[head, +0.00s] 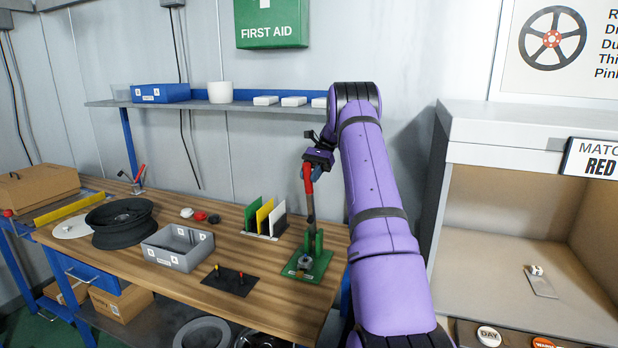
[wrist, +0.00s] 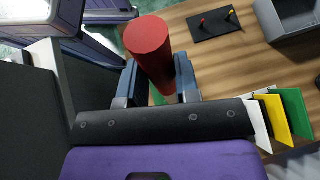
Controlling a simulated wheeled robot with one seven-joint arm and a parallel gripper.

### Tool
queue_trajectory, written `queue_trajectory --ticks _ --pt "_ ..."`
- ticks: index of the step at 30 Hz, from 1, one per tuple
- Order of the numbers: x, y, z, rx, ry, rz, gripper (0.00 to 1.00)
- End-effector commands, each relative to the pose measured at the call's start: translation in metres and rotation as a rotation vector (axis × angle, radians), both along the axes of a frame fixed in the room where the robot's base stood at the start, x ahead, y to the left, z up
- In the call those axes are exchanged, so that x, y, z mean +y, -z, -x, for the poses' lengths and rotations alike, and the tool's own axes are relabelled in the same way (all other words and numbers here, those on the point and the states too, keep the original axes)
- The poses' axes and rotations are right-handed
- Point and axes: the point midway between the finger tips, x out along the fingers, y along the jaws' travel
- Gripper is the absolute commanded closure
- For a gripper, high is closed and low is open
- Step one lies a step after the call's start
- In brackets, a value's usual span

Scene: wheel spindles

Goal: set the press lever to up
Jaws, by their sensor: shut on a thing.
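The press is a green base (head: 311,267) with green uprights at the right end of the wooden bench. Its lever (head: 309,200) is a dark bar with a red grip, standing nearly upright above the base. My gripper (head: 314,171) is at the top of the lever, with its fingers on either side of the red grip. In the wrist view the red grip (wrist: 149,45) sits between the two fingers of my gripper (wrist: 155,82). The press base is mostly hidden there behind the grip and fingers.
Green, yellow and white plates (head: 265,218) stand in a rack left of the press. A black plate with small pegs (head: 230,279) and a grey bin (head: 178,250) lie further left. A lit cabinet (head: 480,200) stands at the right. A shelf (head: 200,105) runs along the wall.

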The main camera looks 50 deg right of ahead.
Motion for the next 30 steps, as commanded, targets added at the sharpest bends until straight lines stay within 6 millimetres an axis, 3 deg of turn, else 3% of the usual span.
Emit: queue_trajectory --ticks 10,11,14,24,30 --pt "-0.003 -0.002 -0.001 -0.003 0.008 0.007 1.00" --pt "-0.003 -0.002 -0.001 -0.004 0.007 0.007 0.68" --pt "-0.003 -0.002 -0.001 -0.003 0.006 0.007 0.45" --pt "0.000 -0.001 0.000 -0.003 0.004 0.009 0.45" --pt "0.012 0.001 0.005 -0.024 0.004 0.060 0.45"
